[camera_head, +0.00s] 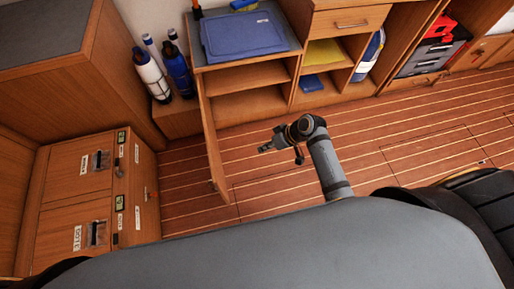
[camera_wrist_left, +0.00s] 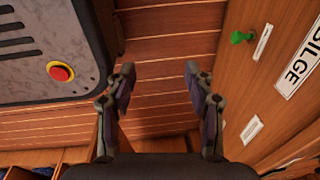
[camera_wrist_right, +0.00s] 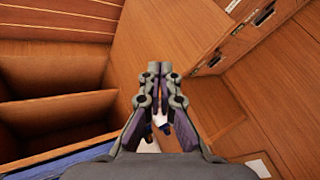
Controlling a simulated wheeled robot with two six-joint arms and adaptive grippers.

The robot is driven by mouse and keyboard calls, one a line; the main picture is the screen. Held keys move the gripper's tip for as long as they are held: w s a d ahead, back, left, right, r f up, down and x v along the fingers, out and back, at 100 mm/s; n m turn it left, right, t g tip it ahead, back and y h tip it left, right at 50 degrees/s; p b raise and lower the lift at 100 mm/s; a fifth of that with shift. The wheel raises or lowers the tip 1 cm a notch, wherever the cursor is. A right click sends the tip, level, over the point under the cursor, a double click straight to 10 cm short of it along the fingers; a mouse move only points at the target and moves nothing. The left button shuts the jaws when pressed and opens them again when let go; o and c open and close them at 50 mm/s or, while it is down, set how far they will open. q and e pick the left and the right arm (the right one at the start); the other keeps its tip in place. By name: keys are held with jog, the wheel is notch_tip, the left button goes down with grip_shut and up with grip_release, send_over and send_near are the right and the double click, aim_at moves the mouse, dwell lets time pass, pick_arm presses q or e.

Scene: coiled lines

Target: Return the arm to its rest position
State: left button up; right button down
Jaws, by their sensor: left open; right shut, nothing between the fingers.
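My right gripper (camera_head: 266,149) is at the end of the grey arm in the middle of the head view, above the plank floor, pointing left toward an open cabinet door (camera_head: 213,150). In the right wrist view its fingers (camera_wrist_right: 153,72) are together and hold nothing. My left gripper (camera_wrist_left: 158,75) shows only in the left wrist view. Its two fingers are spread wide with nothing between them. The left arm is not visible in the head view.
An open cabinet (camera_head: 248,77) with empty shelves carries a blue lid (camera_head: 244,36). Bottles (camera_head: 152,75) stand left of it. Labelled wooden lockers (camera_head: 75,200) stand at left. In the left wrist view a grey panel with a red button (camera_wrist_left: 61,73) is near. Open floor (camera_head: 400,145) lies right.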

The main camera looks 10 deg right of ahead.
jog(key=s+d+f+m+h+p, duration=0.1)
jog(key=s+d+f+m+h, duration=0.1)
jog(key=s+d+f, duration=0.5)
jog(key=s+d+f+m+h+p, duration=0.1)
jog(key=s+d+f+m+h, duration=0.1)
jog(key=f, duration=0.9)
pick_arm(q)
jog(key=r+p, duration=0.1)
jog(key=r, duration=0.1)
jog(key=d+r+p, duration=0.1)
jog(key=r, duration=0.1)
pick_arm(e)
jog(key=s+d+f+h, duration=0.2)
jog(key=s+d+f, duration=0.2)
jog(key=s, duration=0.7)
jog(key=s+d+f+g+h, duration=0.1)
jog(key=s+d+f, duration=0.3)
jog(key=s, duration=0.8)
notch_tip(320, 180, down, 3)
jog(key=shift+r+m+h, duration=0.2)
jog(key=shift+m+h, duration=0.1)
jog(key=shift+h, duration=0.1)
